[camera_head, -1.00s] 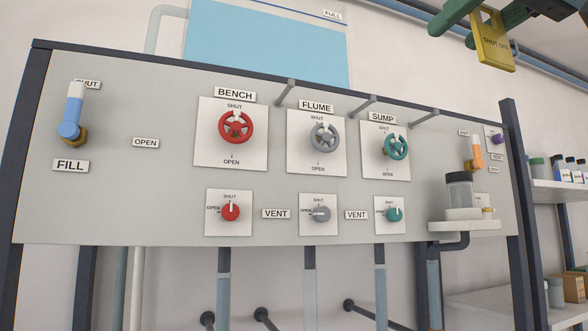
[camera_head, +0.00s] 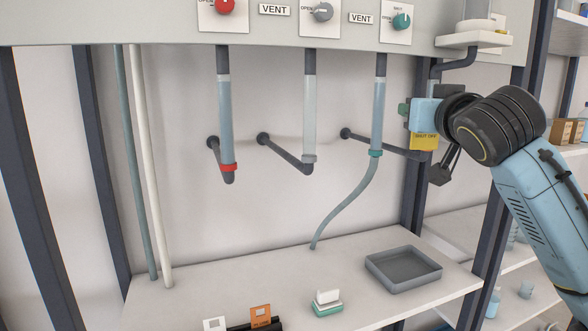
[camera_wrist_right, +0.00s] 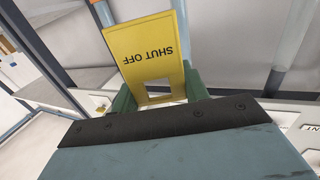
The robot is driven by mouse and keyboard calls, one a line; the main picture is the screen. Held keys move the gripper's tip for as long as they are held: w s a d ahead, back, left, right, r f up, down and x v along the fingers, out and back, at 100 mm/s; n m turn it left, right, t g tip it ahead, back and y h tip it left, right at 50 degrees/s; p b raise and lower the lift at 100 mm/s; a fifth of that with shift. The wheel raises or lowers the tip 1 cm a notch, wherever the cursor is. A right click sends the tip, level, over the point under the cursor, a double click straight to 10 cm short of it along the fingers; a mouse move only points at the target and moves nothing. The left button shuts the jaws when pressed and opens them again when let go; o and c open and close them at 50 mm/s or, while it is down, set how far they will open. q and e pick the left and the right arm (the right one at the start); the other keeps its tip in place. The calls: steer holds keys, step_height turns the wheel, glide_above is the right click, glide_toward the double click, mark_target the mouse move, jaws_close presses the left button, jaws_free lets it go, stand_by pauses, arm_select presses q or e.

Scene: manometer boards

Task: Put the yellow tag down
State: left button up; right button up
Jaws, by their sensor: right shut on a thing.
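The yellow tag (camera_head: 424,142) reads "SHUT OFF" and is held in my right gripper (camera_head: 408,112), in front of the dark post at the right end of the board. In the right wrist view the tag (camera_wrist_right: 148,52) sits between the green fingers of my right gripper (camera_wrist_right: 157,92), which are shut on its end with the square hole. The tag is in the air, above the level of the white bench top (camera_head: 230,283). My left gripper does not show in any view.
A grey tray (camera_head: 402,270) stands on the bench at the right. A white and green block (camera_head: 327,303) and a dark holder with an orange card (camera_head: 261,317) and a white card (camera_head: 214,324) are at the front. A hose hangs down to the bench. The bench's left and middle are clear.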

step_height(320, 180, down, 16)
steer(key=f+h+b, duration=0.1)
steer(key=b, duration=0.1)
steer(key=s+f+b, duration=0.1)
steer(key=s+f, duration=0.4)
steer(key=f, duration=0.4)
steer(key=s+a+f+b, duration=0.1)
steer(key=s+f, duration=0.5)
steer(key=f, duration=0.3)
steer(key=s+a+f+y+b, duration=0.1)
steer(key=s+f, duration=0.5)
steer(key=f, duration=0.3)
steer(key=shift+f+b, duration=0.3)
steer(key=shift+b, duration=0.1)
steer(key=shift+s+a, duration=0.1)
